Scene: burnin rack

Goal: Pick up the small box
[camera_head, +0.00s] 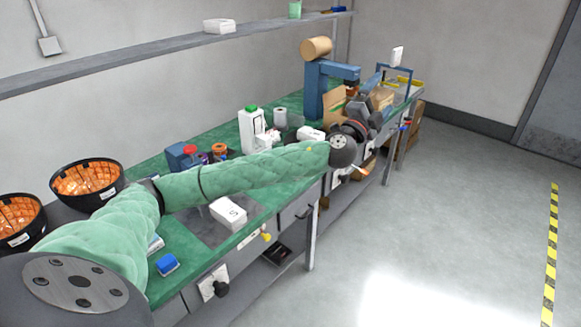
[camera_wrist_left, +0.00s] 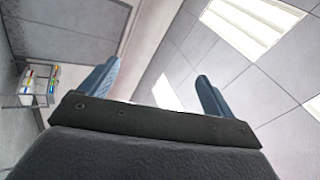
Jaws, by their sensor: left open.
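Several small white boxes show in the head view, and I cannot tell which one the task means. One white box (camera_head: 229,213) with dark print lies on a grey patch of the green bench near its front edge, just below my left arm. Another white box (camera_head: 311,134) lies farther along the bench, behind my forearm. My left gripper (camera_head: 372,88) is past the wrist, beyond the near box and apart from it. In the left wrist view its two blue fingers (camera_wrist_left: 158,88) are spread, with nothing between them, facing the ceiling. My right gripper is not in view.
A white bottle with a green cap (camera_head: 252,130), a blue post (camera_head: 315,92) and a blue block (camera_head: 167,264) stand on the bench. Black-orange bowls (camera_head: 88,184) are at the left. A wall shelf (camera_head: 150,50) holds a white box (camera_head: 219,26). The floor at right is clear.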

